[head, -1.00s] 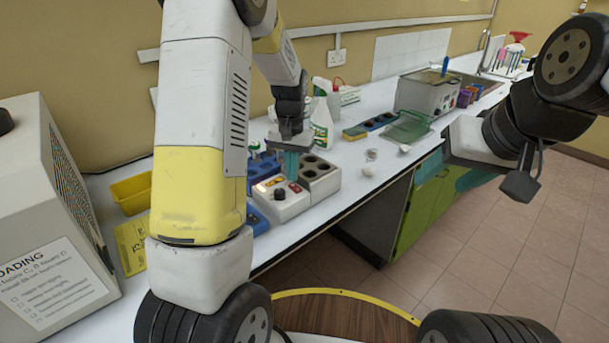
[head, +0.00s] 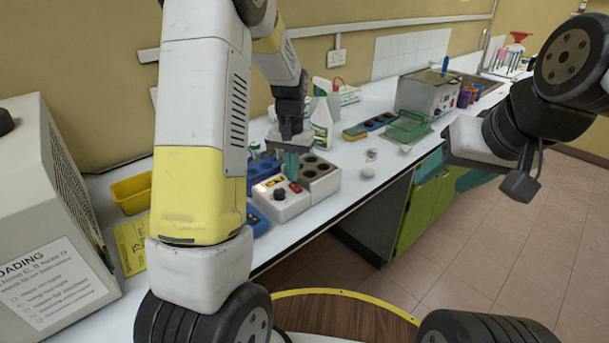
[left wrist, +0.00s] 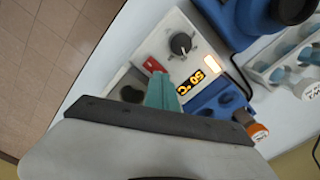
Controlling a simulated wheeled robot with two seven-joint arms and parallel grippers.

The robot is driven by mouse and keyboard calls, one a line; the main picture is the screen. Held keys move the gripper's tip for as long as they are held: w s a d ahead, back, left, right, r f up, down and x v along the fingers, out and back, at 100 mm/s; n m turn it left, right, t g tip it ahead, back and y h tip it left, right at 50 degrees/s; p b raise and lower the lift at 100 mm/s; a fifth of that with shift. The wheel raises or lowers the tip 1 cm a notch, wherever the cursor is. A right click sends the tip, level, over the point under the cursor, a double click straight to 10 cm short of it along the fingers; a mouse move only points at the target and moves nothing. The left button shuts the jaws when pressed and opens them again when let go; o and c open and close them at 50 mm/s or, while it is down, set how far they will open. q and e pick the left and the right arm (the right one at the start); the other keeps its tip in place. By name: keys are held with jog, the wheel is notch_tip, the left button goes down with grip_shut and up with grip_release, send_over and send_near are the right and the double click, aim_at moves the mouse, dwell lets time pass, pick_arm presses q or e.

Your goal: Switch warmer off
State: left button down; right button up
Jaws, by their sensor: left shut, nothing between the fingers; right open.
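The warmer (head: 290,208) is a white block on the bench with a sloping front panel and grey wells behind. In the left wrist view its panel (left wrist: 204,45) has a black dial (left wrist: 180,43), an orange display (left wrist: 194,81) reading 50 °C, a lit pale rectangle (left wrist: 211,62) and a red switch (left wrist: 154,65). My left gripper (head: 291,178) is shut and empty, pointing down over the panel. In the left wrist view its teal fingertips (left wrist: 161,82) are right beside the red switch; I cannot tell if they touch. My right gripper (head: 452,173) is open, off the bench's front edge.
A blue rack (head: 262,167) stands beside the warmer. Spray bottles (head: 321,122) stand behind it. A metal bath (head: 425,92) and green tray (head: 405,130) are farther right. A large grey machine (head: 50,200) and yellow bin (head: 132,192) are at left.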

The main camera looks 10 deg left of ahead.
aim_at(293, 184)
pick_arm(q)
jog(key=shift+f, duration=0.85)
dwell(0.7)
jog(key=shift+r, duration=3.5)
jog(key=s+r+t, duration=0.2)
jog(key=s+r, duration=0.2)
jog(key=s, duration=0.4)
jog(key=s+d+r+t+h, duration=0.1)
jog(key=s+r+t, duration=0.1)
jog(key=s+r, duration=0.3)
jog(key=s+d+r+n+t+h, duration=0.1)
jog(key=s+r, duration=0.3)
jog(key=s, duration=0.7)
jog(key=shift+r+t, duration=0.3)
jog(key=shift+t, duration=0.3)
jog(key=shift+s+d, duration=0.1)
